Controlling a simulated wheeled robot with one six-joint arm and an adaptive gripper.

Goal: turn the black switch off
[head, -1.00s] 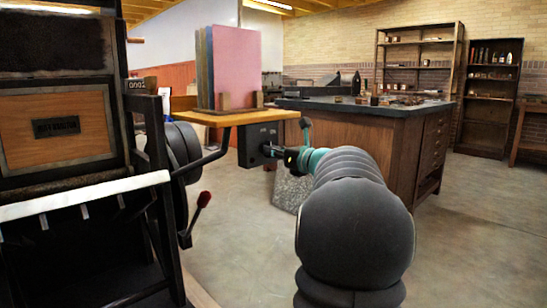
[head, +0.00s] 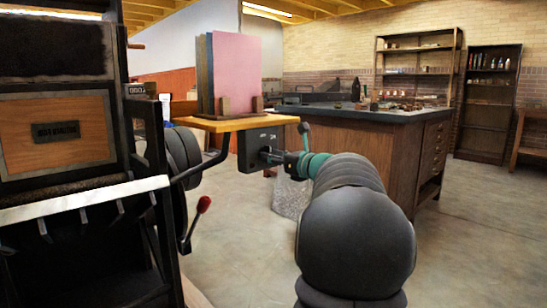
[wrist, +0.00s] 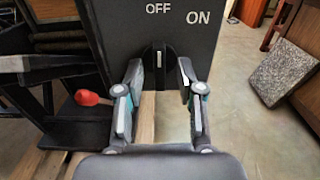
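The black switch (wrist: 158,62) is a dark knob with a white mark on a black panel (wrist: 110,25). In the wrist view its white mark points up toward the word OFF, with the word ON to the right. My gripper (wrist: 160,70) is open, its two fingers to the left and right of the knob, with a visible gap on each side. In the head view the black switch box (head: 244,150) hangs under a wooden shelf, and my gripper (head: 275,157) reaches it from the right. The knob is too small there to read.
A red-tipped lever (head: 203,204) sits low beside the press (head: 65,130). Upright coloured boards (head: 237,75) stand on the wooden shelf (head: 225,123) above the box. A dark-topped cabinet (head: 370,150) stands behind. Floor to the right is clear.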

